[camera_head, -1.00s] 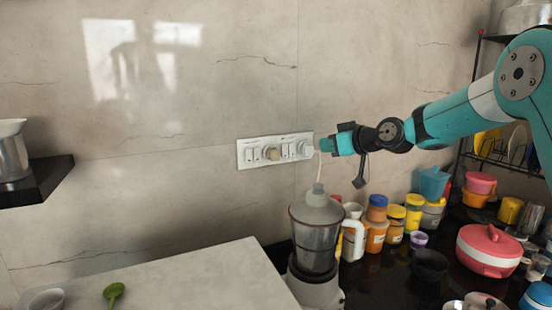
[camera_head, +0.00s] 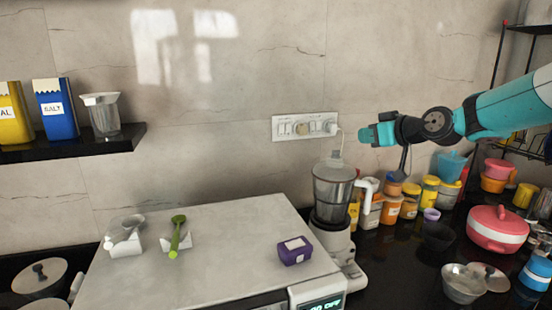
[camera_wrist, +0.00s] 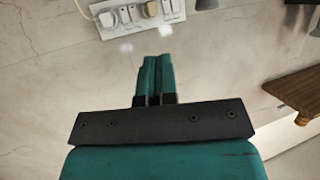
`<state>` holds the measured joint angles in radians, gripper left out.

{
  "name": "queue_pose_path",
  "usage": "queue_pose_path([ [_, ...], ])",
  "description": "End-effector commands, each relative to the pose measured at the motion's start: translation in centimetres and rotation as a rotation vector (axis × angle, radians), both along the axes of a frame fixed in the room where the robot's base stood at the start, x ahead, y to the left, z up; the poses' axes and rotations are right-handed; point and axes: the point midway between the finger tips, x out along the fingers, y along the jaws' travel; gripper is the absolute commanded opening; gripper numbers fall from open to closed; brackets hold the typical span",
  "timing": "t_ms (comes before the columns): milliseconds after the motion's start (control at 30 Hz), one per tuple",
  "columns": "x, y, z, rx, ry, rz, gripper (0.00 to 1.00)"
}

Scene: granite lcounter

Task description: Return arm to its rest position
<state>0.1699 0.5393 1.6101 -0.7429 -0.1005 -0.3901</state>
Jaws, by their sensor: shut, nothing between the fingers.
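My gripper (camera_head: 366,136) is at the right of the head view, in the air in front of the tiled wall. It points left, just right of the wall switch panel (camera_head: 290,127) and above the mixer grinder (camera_head: 333,192). In the wrist view my gripper (camera_wrist: 156,60) has its two teal fingers together with nothing between them. The switch panel also shows past the fingertips in the wrist view (camera_wrist: 126,17). The gripper appears apart from the wall.
Several jars (camera_head: 391,208) and a red casserole (camera_head: 497,232) stand on the black counter below my arm. A white appliance (camera_head: 215,245) bears a purple box (camera_head: 294,251) and a green spoon (camera_head: 178,236). A black shelf (camera_head: 70,148) is at left. A wire rack (camera_head: 528,140) is at right.

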Motion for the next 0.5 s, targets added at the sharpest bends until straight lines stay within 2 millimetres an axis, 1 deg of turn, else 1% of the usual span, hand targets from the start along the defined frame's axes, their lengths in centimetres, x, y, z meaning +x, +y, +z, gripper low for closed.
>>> queue_pose_path([
  [100, -1.6, 1.9, 0.0, -0.008, 0.043, 0.026, 0.00],
  [267, -4.1, 4.0, -0.2, -0.025, 0.115, 0.056, 0.00],
  [367, -6.4, 5.3, -0.5, -0.040, 0.173, 0.077, 0.00],
  [467, -9.3, 6.7, -0.8, -0.060, 0.247, 0.099, 0.00],
  [500, -10.7, 7.2, -1.1, -0.069, 0.281, 0.108, 0.00],
])
